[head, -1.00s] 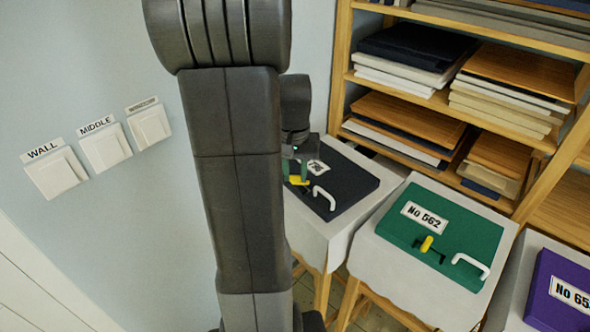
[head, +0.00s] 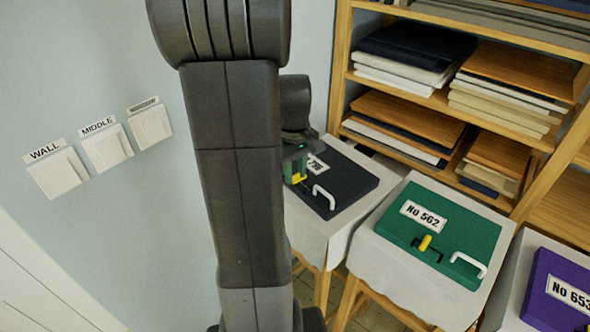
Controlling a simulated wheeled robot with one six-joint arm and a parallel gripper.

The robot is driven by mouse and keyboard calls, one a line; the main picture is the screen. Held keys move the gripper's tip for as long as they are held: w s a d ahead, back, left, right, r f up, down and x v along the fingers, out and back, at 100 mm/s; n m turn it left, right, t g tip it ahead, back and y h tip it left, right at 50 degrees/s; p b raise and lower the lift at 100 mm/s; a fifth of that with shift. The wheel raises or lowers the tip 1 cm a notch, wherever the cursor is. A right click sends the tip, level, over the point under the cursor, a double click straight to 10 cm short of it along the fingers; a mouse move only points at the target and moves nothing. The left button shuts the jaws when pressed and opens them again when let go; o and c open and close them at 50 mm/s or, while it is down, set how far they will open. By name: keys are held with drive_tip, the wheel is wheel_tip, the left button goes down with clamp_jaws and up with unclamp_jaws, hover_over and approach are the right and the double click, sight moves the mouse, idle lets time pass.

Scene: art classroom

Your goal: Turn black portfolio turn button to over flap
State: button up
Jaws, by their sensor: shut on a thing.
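The black portfolio (head: 345,182) lies on a cloth-covered stand right of my arm, with a white number label and a white handle (head: 324,197). Its yellow turn button (head: 298,179) is at the portfolio's left part, partly hidden by my gripper. My gripper (head: 296,172) has green-tinted fingers and is shut on the yellow turn button. My arm hides the portfolio's left edge, and the flap cannot be made out clearly.
A green portfolio (head: 455,225) with its own yellow button lies on the stand to the right, and a purple one (head: 560,290) beyond it. Shelves with stacked boards (head: 415,50) stand behind. Labelled wall switches (head: 105,148) are at left.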

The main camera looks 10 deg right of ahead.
idle(0.3)
drive_tip(key=o, duration=1)
wheel_tip(320, 180, up, 14)
drive_tip(key=shift+w+a+f, duration=0.1)
drive_tip(key=shift+f, duration=0.05)
wheel_tip(320, 180, down, 14)
drive_tip(key=shift+r, duration=0.1)
idle(0.6)
drive_tip(key=shift+r, duration=0.1)
